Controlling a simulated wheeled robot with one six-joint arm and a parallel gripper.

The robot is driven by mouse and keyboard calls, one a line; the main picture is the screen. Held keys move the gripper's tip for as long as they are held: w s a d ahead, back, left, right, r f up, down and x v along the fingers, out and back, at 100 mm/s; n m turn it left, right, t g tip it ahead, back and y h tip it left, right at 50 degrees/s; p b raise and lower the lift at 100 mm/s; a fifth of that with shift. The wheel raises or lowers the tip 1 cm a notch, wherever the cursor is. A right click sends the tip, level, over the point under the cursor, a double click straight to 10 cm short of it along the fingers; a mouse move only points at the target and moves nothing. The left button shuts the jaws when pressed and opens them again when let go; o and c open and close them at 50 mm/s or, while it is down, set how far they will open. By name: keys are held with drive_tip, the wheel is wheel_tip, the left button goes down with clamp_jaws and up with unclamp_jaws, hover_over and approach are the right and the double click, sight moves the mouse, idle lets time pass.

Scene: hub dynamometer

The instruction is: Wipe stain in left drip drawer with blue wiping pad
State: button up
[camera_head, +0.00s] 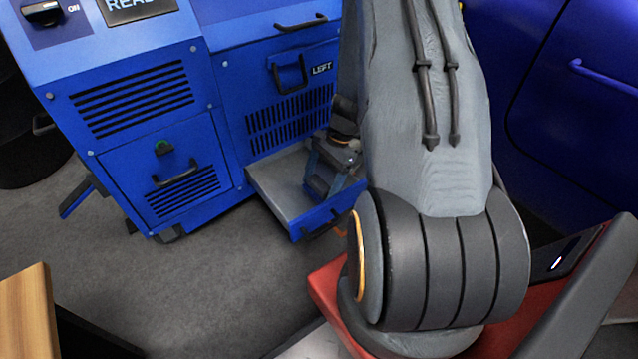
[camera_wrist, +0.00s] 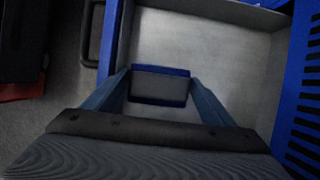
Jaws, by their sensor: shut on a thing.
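The left drip drawer (camera_head: 273,186) is pulled out below the panel marked LEFT, and its grey floor and blue rim show. In the wrist view the drawer's grey floor (camera_wrist: 215,50) spreads around the pad. My gripper (camera_wrist: 160,78) is shut on the blue wiping pad (camera_wrist: 160,88), which has a dark grey body and a blue edge. In the head view my gripper (camera_head: 333,165) is inside the drawer area, and the pad (camera_head: 320,187) shows low between its fingers. I cannot tell whether the pad touches the floor. No stain shows in either view; the gripper hides part of the floor.
The blue machine (camera_head: 150,100) stands behind the drawer with vents and handles. The drawer's front handle (camera_head: 325,228) faces the open grey floor. A wooden-topped piece (camera_head: 28,310) stands at the lower left. A blue surface with a handle (camera_head: 610,80) is at the right.

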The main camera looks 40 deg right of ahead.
drive_tip(key=shift+f, duration=0.25)
idle(0.7)
drive_tip(key=shift+d+p, duration=0.7)
drive_tip(key=shift+d, duration=1.3)
drive_tip(key=shift+a, duration=0.15)
